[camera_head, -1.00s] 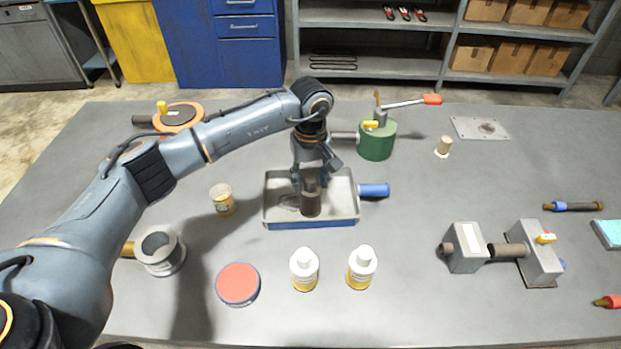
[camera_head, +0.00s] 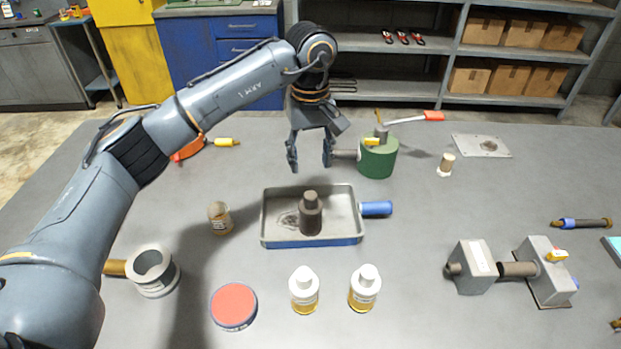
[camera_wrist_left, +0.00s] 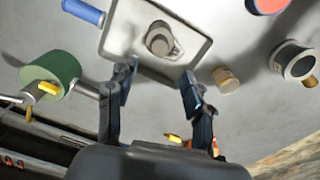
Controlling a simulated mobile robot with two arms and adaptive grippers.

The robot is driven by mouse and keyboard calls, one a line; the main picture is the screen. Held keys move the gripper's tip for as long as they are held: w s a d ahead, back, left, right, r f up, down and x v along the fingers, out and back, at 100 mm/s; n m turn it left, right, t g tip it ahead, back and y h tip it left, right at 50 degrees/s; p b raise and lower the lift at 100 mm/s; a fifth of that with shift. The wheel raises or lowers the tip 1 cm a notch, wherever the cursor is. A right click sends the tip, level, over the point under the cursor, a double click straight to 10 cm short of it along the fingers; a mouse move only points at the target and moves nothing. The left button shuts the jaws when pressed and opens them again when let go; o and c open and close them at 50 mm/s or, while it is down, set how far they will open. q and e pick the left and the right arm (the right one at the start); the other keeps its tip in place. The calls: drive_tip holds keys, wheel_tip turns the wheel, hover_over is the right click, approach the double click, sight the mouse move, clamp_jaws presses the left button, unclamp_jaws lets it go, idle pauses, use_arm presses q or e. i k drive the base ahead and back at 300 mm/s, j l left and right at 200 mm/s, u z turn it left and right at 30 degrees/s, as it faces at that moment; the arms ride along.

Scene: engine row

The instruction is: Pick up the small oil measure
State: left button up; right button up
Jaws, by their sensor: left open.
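A small amber cup with a pale label (camera_head: 219,218), which looks like the small oil measure, stands on the table left of a grey metal tray (camera_head: 268,205). It also shows in the left wrist view (camera_wrist_left: 226,80). A dark stepped cylinder (camera_head: 311,214) stands upright in the tray and also shows in the left wrist view (camera_wrist_left: 160,40). My left gripper (camera_head: 310,167) is open and empty, raised above the tray's far side. In the left wrist view its fingers (camera_wrist_left: 160,72) are apart, and the cup lies beyond the right finger. My right gripper is not in view.
A green oil can (camera_head: 377,160) stands right of my left gripper. Two white-capped bottles (camera_head: 304,290) (camera_head: 364,289), a red-topped tin (camera_head: 233,305) and a grey ring-shaped part (camera_head: 152,271) stand nearer the front. Table around the cup is clear. A blue roll (camera_head: 376,208) touches the tray's right side.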

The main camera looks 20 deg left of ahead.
sight(219, 212)
drive_tip(key=u, duration=1.2)
